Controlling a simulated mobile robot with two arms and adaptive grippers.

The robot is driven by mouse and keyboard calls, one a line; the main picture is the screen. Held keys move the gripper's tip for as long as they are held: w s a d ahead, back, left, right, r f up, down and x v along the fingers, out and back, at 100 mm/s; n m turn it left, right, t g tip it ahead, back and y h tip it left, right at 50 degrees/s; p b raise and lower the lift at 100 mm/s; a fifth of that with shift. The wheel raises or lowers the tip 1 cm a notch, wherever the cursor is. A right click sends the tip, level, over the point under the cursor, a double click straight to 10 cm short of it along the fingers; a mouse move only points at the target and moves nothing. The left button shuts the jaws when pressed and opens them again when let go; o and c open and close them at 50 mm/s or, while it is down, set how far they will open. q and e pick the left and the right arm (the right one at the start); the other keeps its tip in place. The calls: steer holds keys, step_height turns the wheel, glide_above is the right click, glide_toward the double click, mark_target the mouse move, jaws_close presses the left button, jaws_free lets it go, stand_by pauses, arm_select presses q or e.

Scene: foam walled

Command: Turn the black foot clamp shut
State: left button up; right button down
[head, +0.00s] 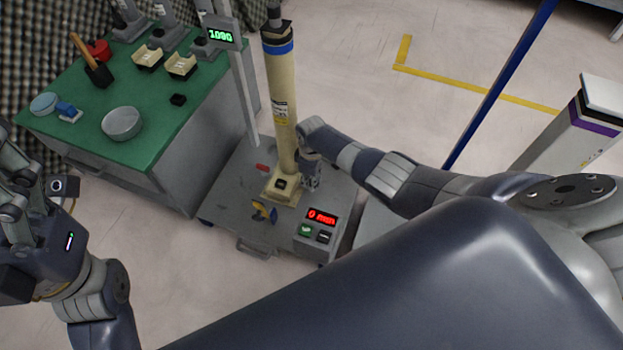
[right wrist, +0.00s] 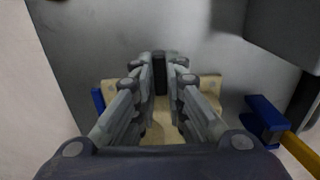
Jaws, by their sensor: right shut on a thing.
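A cream column (head: 279,100) with a blue band stands upright on a cream foot (head: 283,188) on a grey cart. The foot also shows in the right wrist view (right wrist: 208,84). My right gripper (head: 311,176) is low at the right side of the column's foot. In the right wrist view its fingers close on the black foot clamp (right wrist: 160,72), a narrow upright dark piece. In the head view my gripper hides this clamp. My left gripper (head: 18,178) is at the left edge, away from the cart, partly cut off; its jaw opening is unclear.
A yellow and blue clamp (head: 264,211) and a red handle (head: 262,168) sit near the foot. A control box (head: 318,227) with a red display is at the cart's front. A green-topped bench (head: 165,120) with a bowl (head: 121,123) stands left.

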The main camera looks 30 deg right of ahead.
steer(key=c, duration=1.6)
jaws_free()
steer(key=shift+c, duration=0.2)
steer(key=shift+r, duration=0.15)
step_height(320, 180, up, 12)
